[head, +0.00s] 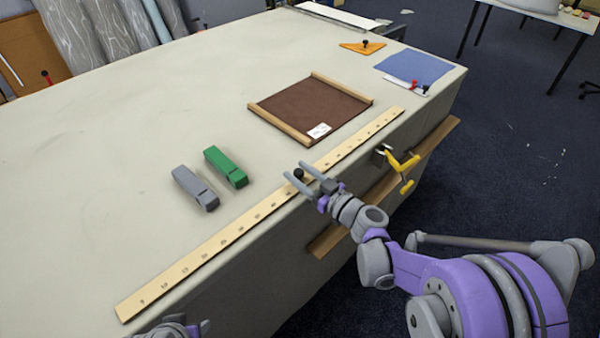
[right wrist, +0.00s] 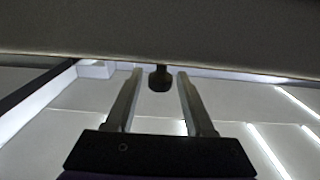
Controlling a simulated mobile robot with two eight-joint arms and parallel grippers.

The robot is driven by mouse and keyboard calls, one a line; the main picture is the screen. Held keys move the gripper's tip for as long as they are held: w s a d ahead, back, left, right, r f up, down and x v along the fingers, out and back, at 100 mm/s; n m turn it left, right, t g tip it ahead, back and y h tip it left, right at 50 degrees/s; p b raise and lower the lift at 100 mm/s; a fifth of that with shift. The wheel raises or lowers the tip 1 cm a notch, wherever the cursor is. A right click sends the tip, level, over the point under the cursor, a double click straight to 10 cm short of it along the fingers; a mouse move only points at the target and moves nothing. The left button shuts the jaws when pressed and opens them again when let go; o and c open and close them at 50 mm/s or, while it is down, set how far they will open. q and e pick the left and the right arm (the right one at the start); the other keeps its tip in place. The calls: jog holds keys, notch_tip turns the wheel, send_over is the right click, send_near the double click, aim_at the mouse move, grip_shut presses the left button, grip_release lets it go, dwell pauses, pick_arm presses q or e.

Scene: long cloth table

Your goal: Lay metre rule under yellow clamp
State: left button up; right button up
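The pale wooden metre rule (head: 215,245) lies flat along the table's front edge, with a black knob (head: 299,174) on it near mid-length. The yellow clamp (head: 402,163) sits at the front edge, beside the right half of the rule, its handle hanging outside the table. My right gripper (head: 296,171) is open, its fingers on either side of the knob. In the right wrist view the knob (right wrist: 160,78) stands between the spread fingers, with a gap on both sides. My left gripper (head: 185,330) shows only partly at the bottom edge; its fingers are unclear.
Green (head: 226,166) and grey (head: 195,188) blocks lie behind the rule. A brown framed board (head: 310,108) lies behind its right half. A blue cloth (head: 414,67) and orange triangle (head: 362,47) lie at the far right. A wooden rail (head: 432,140) runs along the table's front side.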

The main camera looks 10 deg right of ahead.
jog(key=shift+o, duration=0.4)
jog(key=shift+r, duration=0.1)
jog(key=shift+d+r, duration=0.1)
jog(key=shift+r, duration=0.05)
jog(key=v, duration=1.2)
jog(key=s+a+f+m+g+h, duration=0.2)
jog(key=s+a+f+g+h, duration=0.1)
jog(key=s+a+f+g, duration=0.55)
jog(key=s+d+m+g+h, duration=0.1)
jog(key=s+d+m+h, duration=0.3)
jog(key=s, duration=0.8)
jog(key=d+f+h, duration=0.1)
jog(key=d+h, duration=0.1)
jog(key=d, duration=0.2)
jog(key=shift+d+m+h, duration=0.3)
jog(key=shift+d+h, duration=0.05)
jog(key=shift+h, duration=0.05)
